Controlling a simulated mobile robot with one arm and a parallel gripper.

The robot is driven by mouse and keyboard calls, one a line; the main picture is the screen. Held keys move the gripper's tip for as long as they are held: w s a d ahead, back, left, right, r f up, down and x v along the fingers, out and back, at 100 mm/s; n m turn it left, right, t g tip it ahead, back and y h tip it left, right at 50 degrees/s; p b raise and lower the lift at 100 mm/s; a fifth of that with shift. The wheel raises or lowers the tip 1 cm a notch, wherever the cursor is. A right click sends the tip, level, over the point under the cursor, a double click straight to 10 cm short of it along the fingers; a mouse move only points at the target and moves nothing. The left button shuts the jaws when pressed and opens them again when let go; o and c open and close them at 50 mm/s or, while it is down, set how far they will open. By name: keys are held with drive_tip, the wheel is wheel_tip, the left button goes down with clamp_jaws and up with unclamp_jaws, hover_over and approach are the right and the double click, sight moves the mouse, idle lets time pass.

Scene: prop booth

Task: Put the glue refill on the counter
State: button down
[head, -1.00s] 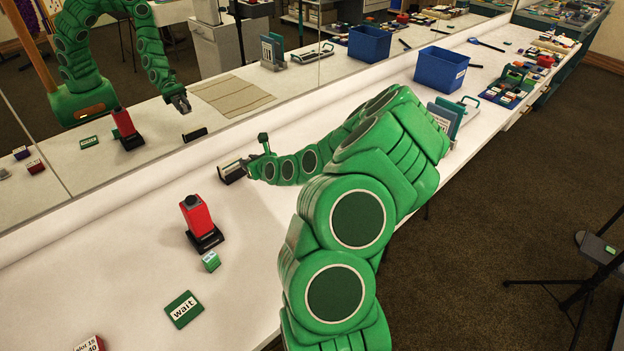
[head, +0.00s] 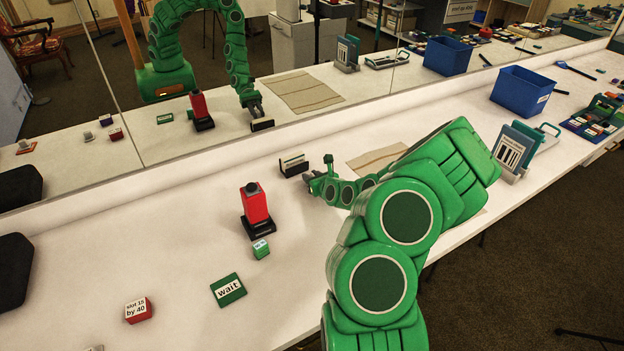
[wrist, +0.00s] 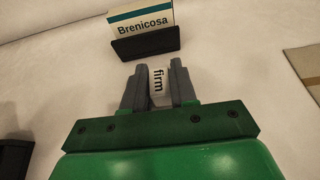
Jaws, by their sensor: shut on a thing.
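My gripper (wrist: 160,74) is shut on a small white piece lettered "firm" (wrist: 158,88) in the wrist view. I cannot tell from its label whether it is the glue refill. In the head view my gripper (head: 318,180) is low over the white counter (head: 180,250), just right of a labelled box in a black holder (head: 293,166). The held piece is hard to make out there. The wrist view shows that box, lettered "Brenicosa" (wrist: 142,22), just beyond the fingertips. Whether the held piece touches the counter is unclear.
A red device on a black base (head: 256,205), a small green block (head: 261,249), a green "wait" block (head: 228,290) and a red block (head: 138,310) stand left. A beige mat (head: 378,158) and blue bin (head: 522,92) are right. A mirror backs the counter.

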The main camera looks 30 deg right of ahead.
drive_tip(key=shift+f, duration=0.35)
drive_tip(key=c, duration=0.9)
unclamp_jaws()
drive_tip(key=shift+f, duration=0.15)
drive_tip(key=shift+s+r, duration=0.1)
drive_tip(key=shift+r, duration=0.1)
drive_tip(key=shift+v, duration=5.35)
drive_tip(key=shift+s+r, duration=0.25)
drive_tip(key=shift+s, duration=0.15)
